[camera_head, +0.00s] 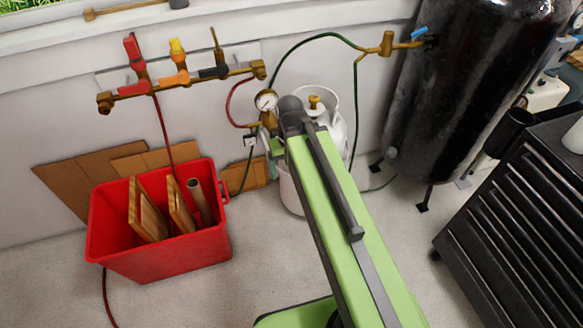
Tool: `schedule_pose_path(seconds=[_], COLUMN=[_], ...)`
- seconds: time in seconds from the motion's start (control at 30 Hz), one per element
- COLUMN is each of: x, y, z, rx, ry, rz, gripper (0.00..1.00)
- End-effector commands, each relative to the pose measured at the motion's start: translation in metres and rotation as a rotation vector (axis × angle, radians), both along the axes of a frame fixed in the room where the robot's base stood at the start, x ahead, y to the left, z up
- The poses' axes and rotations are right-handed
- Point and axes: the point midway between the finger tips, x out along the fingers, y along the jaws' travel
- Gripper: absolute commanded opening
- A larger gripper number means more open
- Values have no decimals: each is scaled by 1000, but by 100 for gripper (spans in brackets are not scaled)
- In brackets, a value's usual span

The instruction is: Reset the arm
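My green arm (345,215) reaches from the bottom of the head view up to a dark grey joint (292,112) near the middle. A small pale piece, perhaps part of my arm, shows just left of this joint. No gripper fingers show; they are hidden behind the arm or out of view. I see no glass rods.
A red bin (160,255) with wooden boards stands on the floor at left. A white gas cylinder (335,125) stands behind my arm. A black tank (450,90) and a dark drawer cabinet (525,215) are at right. Valved pipes (185,82) line the wall.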

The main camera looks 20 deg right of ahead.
Motion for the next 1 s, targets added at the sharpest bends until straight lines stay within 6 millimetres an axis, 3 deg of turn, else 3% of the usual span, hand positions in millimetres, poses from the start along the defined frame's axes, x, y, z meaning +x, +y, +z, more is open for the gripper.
schedule_pose_path(seconds=[0.17,0.27,0.37,0.5,0.6,0.87,1.0], x=[1,1,1,1,1,1,1], y=[-2,-2,-2,-2,-3,-3,-3], z=[0,11,39,92,117,112,112], rx=[-2,-2,-3,-3,-3,-3,-3], ry=[-2,-2,-3,-3,-3,-4,-4], rz=[-4,-5,-6,-7,-7,-7,-7], gripper=[86,86,86,86,86,90,75])
